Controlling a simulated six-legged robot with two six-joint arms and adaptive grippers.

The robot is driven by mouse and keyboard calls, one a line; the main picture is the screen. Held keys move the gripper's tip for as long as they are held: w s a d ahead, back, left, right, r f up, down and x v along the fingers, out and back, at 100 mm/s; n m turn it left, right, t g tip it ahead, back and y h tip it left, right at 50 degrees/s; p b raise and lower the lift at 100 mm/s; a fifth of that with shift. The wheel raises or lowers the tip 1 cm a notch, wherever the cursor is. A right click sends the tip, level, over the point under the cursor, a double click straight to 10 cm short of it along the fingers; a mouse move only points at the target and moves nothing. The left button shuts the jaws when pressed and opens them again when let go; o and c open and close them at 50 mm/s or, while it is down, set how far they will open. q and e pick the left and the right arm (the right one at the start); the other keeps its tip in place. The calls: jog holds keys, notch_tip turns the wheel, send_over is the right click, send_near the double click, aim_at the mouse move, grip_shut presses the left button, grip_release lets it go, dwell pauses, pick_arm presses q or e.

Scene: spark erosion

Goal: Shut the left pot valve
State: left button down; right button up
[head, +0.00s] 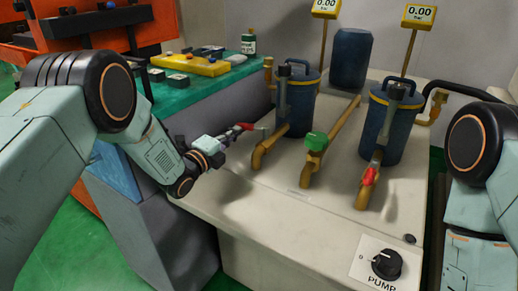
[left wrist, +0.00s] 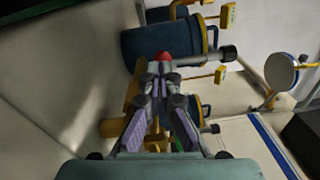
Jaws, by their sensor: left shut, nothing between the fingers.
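The left blue pot (head: 298,112) stands on the pale bench with a brass outlet pipe (head: 263,152) at its front left. The left pot valve's red handle (head: 245,126) sticks out to the left, across that pipe. My left gripper (head: 232,134) is shut and empty, its tips right at the handle; I cannot tell whether they touch. In the left wrist view the shut fingertips (left wrist: 162,72) sit just below the red handle end (left wrist: 163,56), and the fingers partly hide the brass pipe behind. My right arm shows at the right edge, but its gripper is out of view.
A green valve handle (head: 315,142) sits on the middle pipe. The right pot (head: 388,125) has its own red handle (head: 370,176). A pump knob (head: 386,264) is at the front. A green-topped cabinet (head: 185,95) stands left of the bench. Gauges (head: 418,16) read 0.00.

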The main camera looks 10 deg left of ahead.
pick_arm(q)
jog(key=shift+w, duration=0.15)
dwell(0.5)
jog(key=v, duration=1.1)
jog(key=shift+s+a, duration=0.25)
jog(key=shift+s, duration=0.25)
